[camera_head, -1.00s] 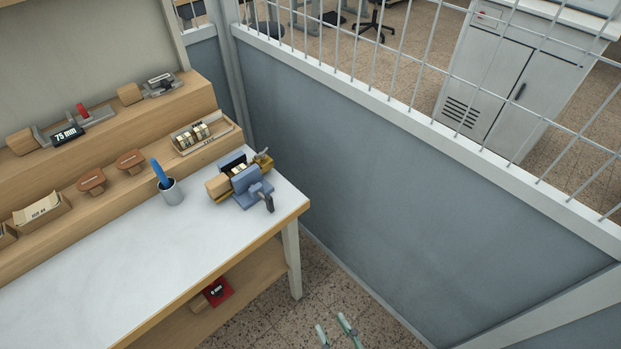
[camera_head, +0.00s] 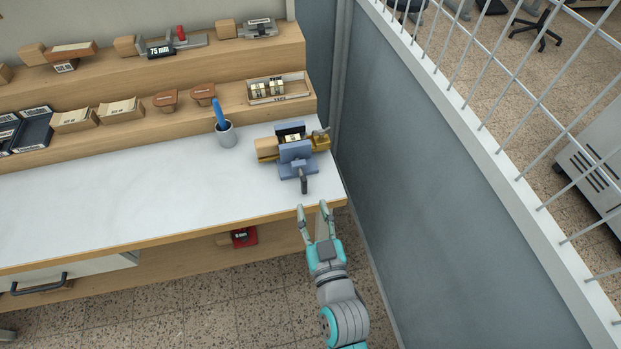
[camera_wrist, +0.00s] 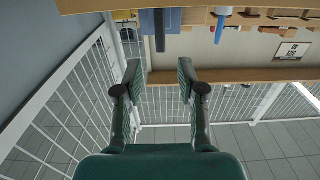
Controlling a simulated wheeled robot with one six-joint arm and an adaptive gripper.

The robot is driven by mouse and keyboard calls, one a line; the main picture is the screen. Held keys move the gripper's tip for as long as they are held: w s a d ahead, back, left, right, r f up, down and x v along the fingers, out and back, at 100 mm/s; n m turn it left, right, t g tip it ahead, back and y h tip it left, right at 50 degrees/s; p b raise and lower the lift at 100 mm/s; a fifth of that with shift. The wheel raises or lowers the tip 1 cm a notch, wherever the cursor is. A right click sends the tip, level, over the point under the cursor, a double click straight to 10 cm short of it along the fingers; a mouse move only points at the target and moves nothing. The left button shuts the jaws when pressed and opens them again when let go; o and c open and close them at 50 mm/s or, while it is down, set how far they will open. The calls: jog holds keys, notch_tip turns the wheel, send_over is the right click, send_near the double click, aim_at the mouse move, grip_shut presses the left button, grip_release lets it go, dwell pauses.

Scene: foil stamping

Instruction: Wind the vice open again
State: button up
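The blue vice (camera_head: 296,158) stands on the white bench top near its right end. Its dark handle (camera_head: 304,183) hangs on the side facing me. A gold-coloured tool with a wooden handle (camera_head: 267,148) sits in the vice, with a pale block between the jaws; whether the jaws press on it I cannot tell. My gripper (camera_head: 314,208) is open and empty, just in front of the bench edge and apart from the handle. In the wrist view the open fingers (camera_wrist: 157,75) show, with the dark handle (camera_wrist: 160,35) and blue vice (camera_wrist: 175,18) at the top.
A grey cup (camera_head: 226,135) with a blue tool stands left of the vice. A wooden tray (camera_head: 279,94) with brass type is on the shelf behind. A blue-grey wall panel with mesh (camera_head: 420,160) closes the right side. The bench top (camera_head: 120,200) is clear at left.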

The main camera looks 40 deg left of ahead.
aim_at(305, 185)
jog(key=x, duration=0.8)
jog(key=shift+w+a, duration=0.25)
jog(key=shift+a, duration=0.05)
grip_shut()
